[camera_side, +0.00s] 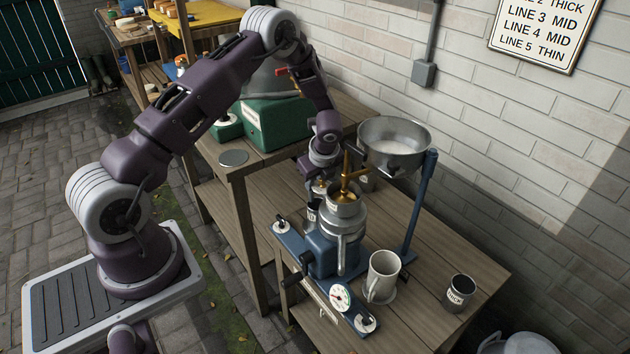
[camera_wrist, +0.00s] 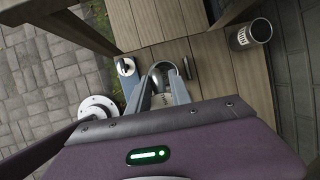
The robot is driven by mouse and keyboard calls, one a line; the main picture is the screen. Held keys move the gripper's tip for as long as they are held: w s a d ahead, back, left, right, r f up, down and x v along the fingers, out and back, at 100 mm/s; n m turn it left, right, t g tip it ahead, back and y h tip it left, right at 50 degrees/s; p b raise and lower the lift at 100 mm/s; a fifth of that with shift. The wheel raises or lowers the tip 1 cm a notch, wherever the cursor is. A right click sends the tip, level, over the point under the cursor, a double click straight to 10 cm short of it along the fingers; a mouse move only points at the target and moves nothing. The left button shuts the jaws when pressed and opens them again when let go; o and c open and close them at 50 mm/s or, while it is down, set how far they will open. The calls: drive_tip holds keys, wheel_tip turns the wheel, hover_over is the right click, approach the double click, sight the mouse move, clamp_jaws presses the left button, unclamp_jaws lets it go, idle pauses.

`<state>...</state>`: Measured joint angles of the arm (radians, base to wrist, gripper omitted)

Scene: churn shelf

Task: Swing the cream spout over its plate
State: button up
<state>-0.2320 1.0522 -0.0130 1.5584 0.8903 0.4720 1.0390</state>
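The separator in the side view has a blue body (camera_side: 318,250), a grey metal top (camera_side: 346,222) and brass fittings (camera_side: 347,182). A blue bar under it carries a small round pale plate (camera_side: 285,227) at its far left end and another (camera_side: 365,323) at its near end. My gripper (camera_side: 320,188) is low behind the separator's top, partly hidden. In the wrist view, my gripper's two grey fingers (camera_wrist: 159,90) stand apart on either side of a rounded metal part (camera_wrist: 162,72). I cannot tell whether this is the cream spout or whether the fingers grip it.
A wide metal bowl (camera_side: 394,150) stands on a blue post (camera_side: 418,210). A dark labelled tin (camera_wrist: 250,35) shows in the wrist view. The bench's right side (camera_side: 440,260) has free room.

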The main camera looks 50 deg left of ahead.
drive_tip(key=shift+o, duration=1.4)
drive_tip(key=shift+d+f, duration=0.2)
drive_tip(key=shift+d, duration=0.25)
drive_tip(key=shift+a, duration=0.15)
drive_tip(key=shift+r, duration=0.1)
